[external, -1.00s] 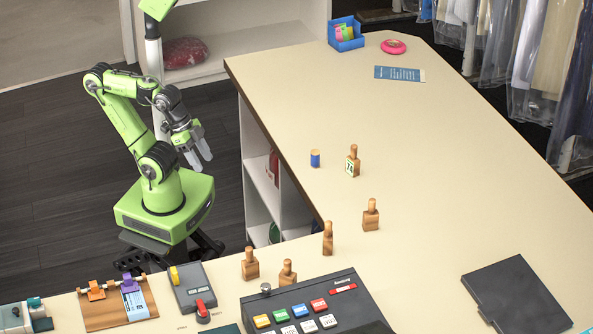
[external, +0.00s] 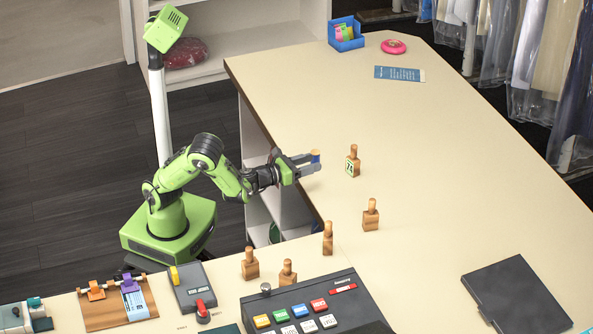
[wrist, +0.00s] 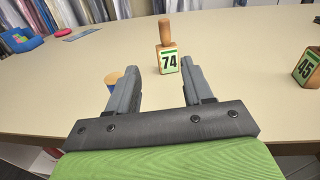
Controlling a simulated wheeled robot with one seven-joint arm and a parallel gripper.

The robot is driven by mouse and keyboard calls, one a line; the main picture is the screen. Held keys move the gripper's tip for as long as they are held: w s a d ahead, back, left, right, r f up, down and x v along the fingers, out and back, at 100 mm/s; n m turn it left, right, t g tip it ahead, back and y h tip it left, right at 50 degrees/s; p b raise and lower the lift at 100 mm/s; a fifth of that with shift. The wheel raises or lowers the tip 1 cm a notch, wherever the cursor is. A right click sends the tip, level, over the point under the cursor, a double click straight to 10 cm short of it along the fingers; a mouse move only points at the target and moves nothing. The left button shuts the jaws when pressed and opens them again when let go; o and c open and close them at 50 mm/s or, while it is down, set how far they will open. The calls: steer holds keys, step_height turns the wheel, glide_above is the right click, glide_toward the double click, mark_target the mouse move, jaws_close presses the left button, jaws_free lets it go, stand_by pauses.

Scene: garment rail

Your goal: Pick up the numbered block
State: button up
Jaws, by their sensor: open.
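A wooden block with a peg top and a green-edged label reading 74 (external: 352,163) stands upright on the counter. In the wrist view this numbered block (wrist: 168,58) is ahead of the fingertips, between their lines and apart from them. My gripper (external: 316,164) is open and empty over the counter's left edge, pointing at the block. Its two fingers (wrist: 148,72) show in the wrist view. Another wooden block, labelled 45 (wrist: 308,68), stands to the right in the wrist view.
A small blue and wooden cylinder (external: 315,155) stands by the fingers, partly hidden by the left finger in the wrist view (wrist: 111,80). Several wooden blocks (external: 370,215) stand nearer. A blue box (external: 345,36) and pink disc (external: 393,46) lie far back.

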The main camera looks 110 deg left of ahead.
steer(key=shift+w+m, duration=0.3)
steer(key=shift+m, duration=0.3)
steer(key=p, duration=0.2)
glide_toward(353, 158)
steer(key=a, duration=0.1)
steer(key=w+a+r, duration=0.2)
steer(key=a, duration=0.1)
steer(key=shift+a, duration=0.15)
steer(key=x, duration=0.6)
steer(key=shift+w+f, duration=0.15)
steer(key=shift+w, duration=0.1)
steer(key=shift+d, duration=0.2)
jaws_close()
